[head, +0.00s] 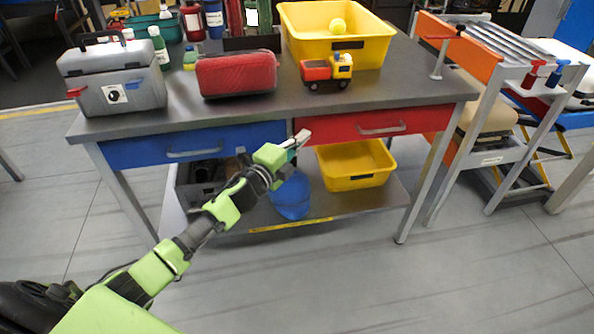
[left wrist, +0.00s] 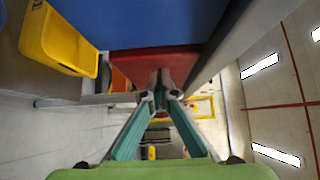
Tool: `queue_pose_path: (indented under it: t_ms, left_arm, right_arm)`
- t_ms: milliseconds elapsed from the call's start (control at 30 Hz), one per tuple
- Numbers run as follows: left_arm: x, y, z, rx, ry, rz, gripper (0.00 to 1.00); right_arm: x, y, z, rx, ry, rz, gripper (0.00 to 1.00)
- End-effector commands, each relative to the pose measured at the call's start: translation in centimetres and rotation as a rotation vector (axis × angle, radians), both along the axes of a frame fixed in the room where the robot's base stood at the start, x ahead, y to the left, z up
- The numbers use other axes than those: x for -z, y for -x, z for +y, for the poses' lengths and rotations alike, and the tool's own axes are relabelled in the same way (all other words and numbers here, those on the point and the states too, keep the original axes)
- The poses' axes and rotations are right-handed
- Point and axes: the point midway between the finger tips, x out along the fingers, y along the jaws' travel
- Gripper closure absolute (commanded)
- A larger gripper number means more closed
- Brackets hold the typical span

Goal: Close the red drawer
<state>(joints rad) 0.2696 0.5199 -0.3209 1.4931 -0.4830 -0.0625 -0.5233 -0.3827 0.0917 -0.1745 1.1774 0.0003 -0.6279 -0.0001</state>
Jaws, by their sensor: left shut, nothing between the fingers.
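The red drawer (head: 345,127) is under the right half of the grey table, with a grey bar handle (head: 382,130) on its front. Its front looks nearly level with the blue drawer's; I cannot tell whether a small gap is left. My left gripper (head: 303,137) is shut and empty, in front of the red drawer's left edge, left of the handle. In the left wrist view the red front (left wrist: 150,62) lies just beyond the fingertips (left wrist: 160,94); contact cannot be told. My right gripper is not in view.
The blue drawer (head: 220,143) is to the left. A yellow bin (head: 355,182) and a blue helmet-like object (head: 291,197) are on the lower shelf. A grey toolbox (head: 113,90), red case (head: 236,73), toy truck (head: 327,70) and yellow crate (head: 340,52) stand on the table.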

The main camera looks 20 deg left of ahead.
Motion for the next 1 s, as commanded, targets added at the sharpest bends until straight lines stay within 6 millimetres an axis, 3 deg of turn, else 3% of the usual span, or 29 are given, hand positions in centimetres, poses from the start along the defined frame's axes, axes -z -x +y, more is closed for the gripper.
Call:
queue_pose_path:
  t_ms: [300, 500, 867, 1000]
  left_arm:
    - [0.5, 6.4, 0.6, 0.011, 0.001, 0.007, 1.0]
    - [0.6, 9.1, 1.0, 0.012, 0.001, 0.008, 1.0]
    - [0.5, 10.5, 1.2, 0.011, 0.004, 0.009, 1.0]
    - [1.4, 11.1, 1.2, -0.037, 0.078, 0.053, 1.0]
  right_arm:
    - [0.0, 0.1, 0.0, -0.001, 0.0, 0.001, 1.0]
    - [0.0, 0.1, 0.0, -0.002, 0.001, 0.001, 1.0]
    - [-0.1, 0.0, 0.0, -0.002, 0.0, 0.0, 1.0]
    - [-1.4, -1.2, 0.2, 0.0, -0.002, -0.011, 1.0]
